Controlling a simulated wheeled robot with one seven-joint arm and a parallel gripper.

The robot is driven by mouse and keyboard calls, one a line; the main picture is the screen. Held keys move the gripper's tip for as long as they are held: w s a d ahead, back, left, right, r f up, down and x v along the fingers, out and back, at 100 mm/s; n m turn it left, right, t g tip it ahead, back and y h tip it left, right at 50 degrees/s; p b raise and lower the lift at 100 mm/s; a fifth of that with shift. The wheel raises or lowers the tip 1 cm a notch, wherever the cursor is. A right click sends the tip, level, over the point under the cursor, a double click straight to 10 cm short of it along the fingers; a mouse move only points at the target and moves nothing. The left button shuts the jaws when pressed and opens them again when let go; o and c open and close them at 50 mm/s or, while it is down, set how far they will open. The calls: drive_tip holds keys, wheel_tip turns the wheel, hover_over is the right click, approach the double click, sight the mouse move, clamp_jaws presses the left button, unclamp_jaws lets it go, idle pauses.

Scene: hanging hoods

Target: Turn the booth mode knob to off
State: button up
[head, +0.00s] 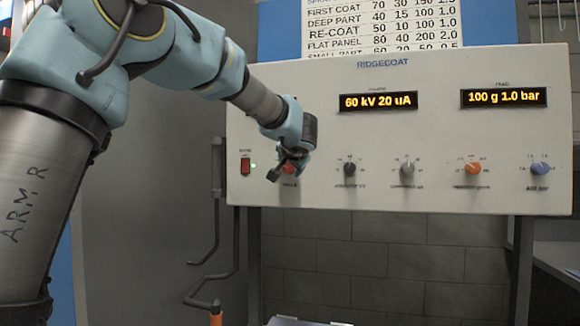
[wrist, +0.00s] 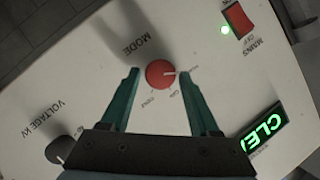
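The mode knob (wrist: 158,76) is a round red knob with a white pointer line, on a pale panel with the word MODE beside it. In the wrist view its pointer faces right; the small position labels around it are too small to read surely. My gripper (wrist: 160,71) is open, with one teal finger on each side of the knob and a visible gap to both. I cannot tell how deep the fingertips reach. In the head view the red knob (head: 289,169) is partly hidden by my gripper (head: 285,172).
A red mains switch (wrist: 237,18) with a lit green lamp sits beside the knob. A voltage knob (wrist: 62,149) and a green display (wrist: 263,132) are nearby. In the head view, grey, orange and blue knobs (head: 540,169) line the panel to the right.

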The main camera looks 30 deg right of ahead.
clamp_jaws()
drive_tip(key=shift+f+b, duration=0.15)
drive_tip(key=shift+b, duration=0.25)
drive_tip(key=m+b, duration=0.1)
drive_tip(key=b, duration=0.2)
drive_tip(key=shift+s+f+t+b, duration=0.1)
drive_tip(key=shift+f+t+b, duration=0.2)
drive_tip(key=shift+t, duration=0.1)
drive_tip(key=m+b, duration=0.1)
drive_tip(key=b, duration=0.1)
drive_tip(key=t+b, duration=0.1)
drive_tip(key=b, duration=0.2)
drive_tip(key=shift+d+f+m+y, duration=0.1)
drive_tip(key=shift+f+m+y, duration=0.2)
drive_tip(key=shift+m, duration=0.1)
drive_tip(key=m+t+b, duration=0.2)
drive_tip(key=m+b, duration=0.2)
drive_tip(key=b, duration=0.5)
drive_tip(key=shift+f+b, duration=0.1)
drive_tip(key=shift+b, duration=0.25)
drive_tip(key=m+t+b, duration=0.1)
drive_tip(key=m+b, duration=0.1)
drive_tip(key=b, duration=0.1)
drive_tip(key=shift+m+h, duration=0.4)
drive_tip(key=shift+r+b, duration=0.25)
drive_tip(key=shift+b, duration=0.15)
